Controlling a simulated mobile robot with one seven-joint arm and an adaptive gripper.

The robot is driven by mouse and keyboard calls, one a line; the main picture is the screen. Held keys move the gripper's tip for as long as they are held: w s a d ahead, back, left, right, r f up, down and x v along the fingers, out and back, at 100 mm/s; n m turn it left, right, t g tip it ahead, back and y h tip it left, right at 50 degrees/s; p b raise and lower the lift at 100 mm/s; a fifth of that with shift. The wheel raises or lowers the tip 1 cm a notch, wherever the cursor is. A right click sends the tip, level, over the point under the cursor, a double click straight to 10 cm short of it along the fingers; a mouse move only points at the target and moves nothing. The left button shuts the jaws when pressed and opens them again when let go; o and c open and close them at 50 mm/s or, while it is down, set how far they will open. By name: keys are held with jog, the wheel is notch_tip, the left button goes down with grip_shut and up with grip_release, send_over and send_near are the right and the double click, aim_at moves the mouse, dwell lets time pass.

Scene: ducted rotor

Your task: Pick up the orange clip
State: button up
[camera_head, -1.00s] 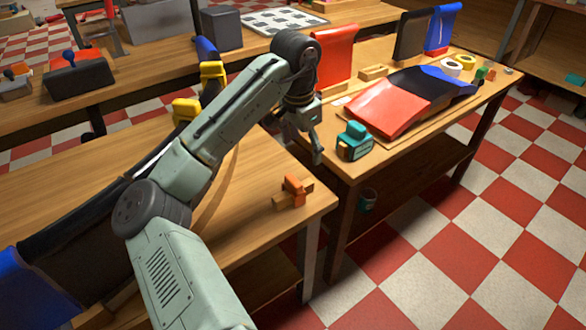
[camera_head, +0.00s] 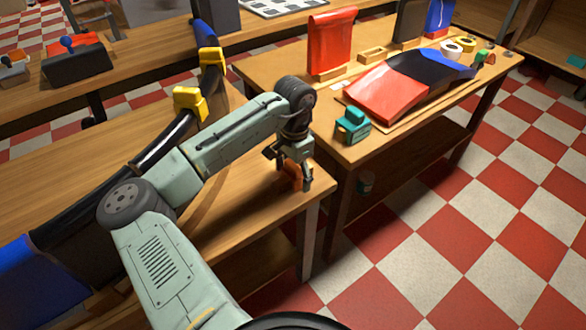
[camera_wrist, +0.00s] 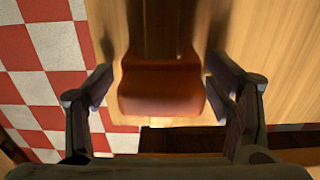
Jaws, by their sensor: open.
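The orange clip (camera_head: 292,172) sits near the front right corner of the near wooden bench, partly hidden by my gripper in the head view. In the wrist view the orange clip (camera_wrist: 162,88) is blurred and lies between my two fingers, a little beyond their tips. My gripper (camera_head: 288,178) points down over the clip with its fingers apart, one on each side. The open fingers also show in the wrist view (camera_wrist: 160,90), with a gap between each finger and the clip. The lower part of the clip is hard to make out.
Yellow clamps (camera_head: 190,103) hold a black curved part on the near bench (camera_head: 240,212). A teal tool (camera_head: 353,126) stands on the neighbouring bench near red and black panels (camera_head: 385,94). The bench edge is close to the clip, with checkered floor beyond.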

jog(key=shift+f, duration=0.15)
jog(key=c, duration=1.2)
jog(key=shift+r+p, duration=0.4)
jog(key=shift+r, duration=0.1)
notch_tip(320, 180, up, 3)
jog(key=p, duration=0.3)
jog(key=s+d+r, duration=0.1)
jog(key=s+d, duration=0.1)
jog(key=s, duration=1.3)
jog(key=shift+s+a+r, duration=0.15)
jog(key=shift+s+r, duration=0.05)
jog(key=shift+r, duration=1.1)
jog(key=shift+s+a+r, duration=0.1)
jog(key=shift+s+r, duration=0.1)
jog(key=shift+r, duration=1.05)
